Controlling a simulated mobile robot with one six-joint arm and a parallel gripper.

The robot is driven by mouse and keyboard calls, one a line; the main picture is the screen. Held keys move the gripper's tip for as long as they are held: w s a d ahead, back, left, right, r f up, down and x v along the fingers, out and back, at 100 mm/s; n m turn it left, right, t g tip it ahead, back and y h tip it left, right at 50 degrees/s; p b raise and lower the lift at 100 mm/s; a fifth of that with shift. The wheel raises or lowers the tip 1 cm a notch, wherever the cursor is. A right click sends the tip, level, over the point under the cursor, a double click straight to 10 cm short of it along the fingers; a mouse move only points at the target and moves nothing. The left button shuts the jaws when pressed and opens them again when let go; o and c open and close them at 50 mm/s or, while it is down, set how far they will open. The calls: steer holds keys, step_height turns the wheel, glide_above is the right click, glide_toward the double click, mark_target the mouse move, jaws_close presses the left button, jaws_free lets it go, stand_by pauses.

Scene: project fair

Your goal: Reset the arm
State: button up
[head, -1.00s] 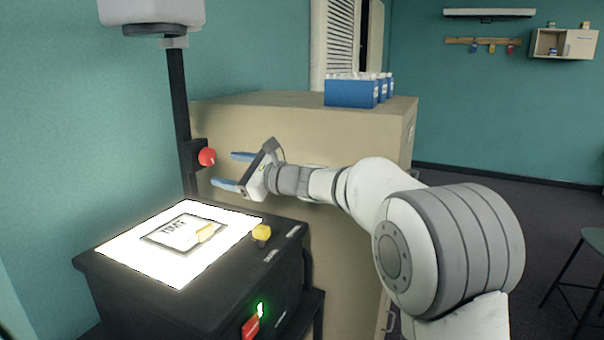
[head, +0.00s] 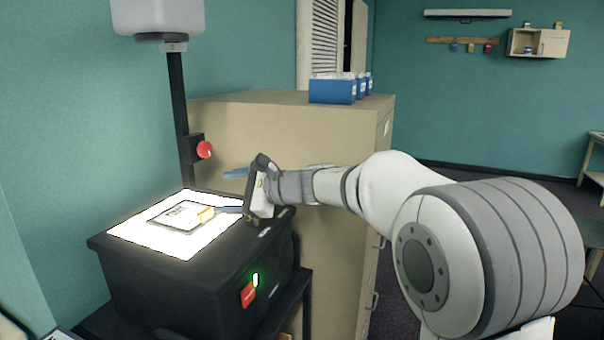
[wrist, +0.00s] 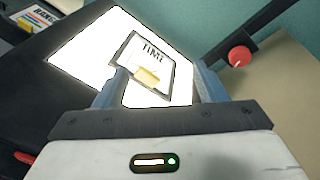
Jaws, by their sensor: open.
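My gripper (head: 233,191) is open and empty, with two blue fingers, over the right edge of a black box with a lit white top panel (head: 125,229). In the wrist view the fingers (wrist: 158,86) stand apart, with the lit panel (wrist: 90,50) beyond them. A framed card (head: 180,218) with a yellow tab (head: 206,215) lies on the panel. I cannot tell whether a finger touches anything.
A black post (head: 177,100) with a red knob (head: 204,149) carries a white lamp-like head (head: 157,17) behind the box. A tan cabinet (head: 290,130) stands close behind my gripper, with blue cartons (head: 332,91) on top. A red switch (head: 248,294) and green light are on the box front.

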steer(key=s+d+f+n+g+h+p, duration=0.1)
steer(key=s+d+f+n+h, duration=0.3)
steer(key=s+d, duration=0.5)
steer(key=s+d+f+n+h+p, duration=0.2)
steer(key=s+d+f+n+h, duration=0.3)
steer(key=s+d, duration=0.5)
steer(key=s+d+f+n+g+h+p, duration=0.1)
steer(key=s+d+f+n+h, duration=0.3)
steer(key=s+d, duration=0.6)
steer(key=shift+s+d+f+n+g+h, duration=0.2)
steer(key=shift+d+f+n+g+h, duration=0.1)
steer(key=shift+d+f+h, duration=0.55)
steer(key=shift+a+f, duration=0.1)
steer(key=shift+a, duration=0.1)
steer(key=shift+c, duration=0.7)
